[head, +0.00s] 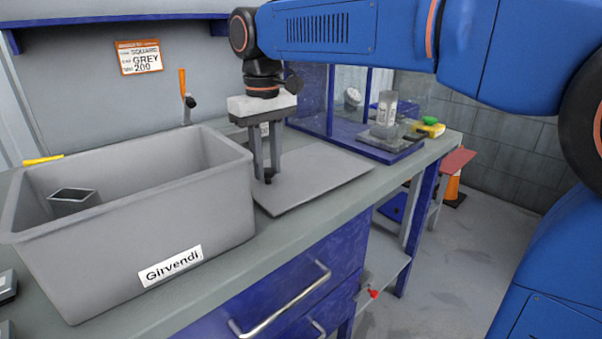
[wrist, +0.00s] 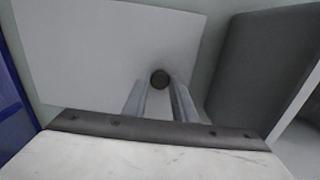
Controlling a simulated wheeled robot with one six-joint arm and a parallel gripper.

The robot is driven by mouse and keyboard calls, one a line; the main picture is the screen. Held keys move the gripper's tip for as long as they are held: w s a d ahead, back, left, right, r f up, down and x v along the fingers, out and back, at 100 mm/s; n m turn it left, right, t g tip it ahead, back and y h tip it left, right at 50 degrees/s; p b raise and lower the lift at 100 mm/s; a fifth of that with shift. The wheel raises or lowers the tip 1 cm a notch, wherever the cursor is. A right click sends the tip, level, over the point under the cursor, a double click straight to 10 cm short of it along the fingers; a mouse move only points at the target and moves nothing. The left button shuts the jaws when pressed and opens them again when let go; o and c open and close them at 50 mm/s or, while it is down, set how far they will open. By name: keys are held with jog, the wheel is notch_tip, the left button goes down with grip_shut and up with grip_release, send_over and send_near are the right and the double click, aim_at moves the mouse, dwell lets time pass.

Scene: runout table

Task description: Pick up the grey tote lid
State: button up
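The grey tote lid (head: 322,173) is a flat sheet lying on the bench beside the tote, with a small dark round knob (head: 268,178) near its left side. In the wrist view the lid (wrist: 80,50) fills the upper left, and its knob (wrist: 160,79) shows round between my fingertips. My gripper (head: 266,174) points straight down over the lid, with its fingertips at the knob. The gap between the fingers is about as wide as the knob. I cannot tell whether they touch it. The lid looks flat on the bench.
A grey tote (head: 215,205) labelled Girvendi stands close on the left, with a small grey box (head: 73,201) inside. A blue-framed stand with a clear container (head: 386,110) is behind right. An orange-handled tool (head: 183,85) is upright behind the tote. Bench space in front of the lid is clear.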

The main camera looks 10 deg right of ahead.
grip_shut()
jog(key=shift+r, duration=0.15)
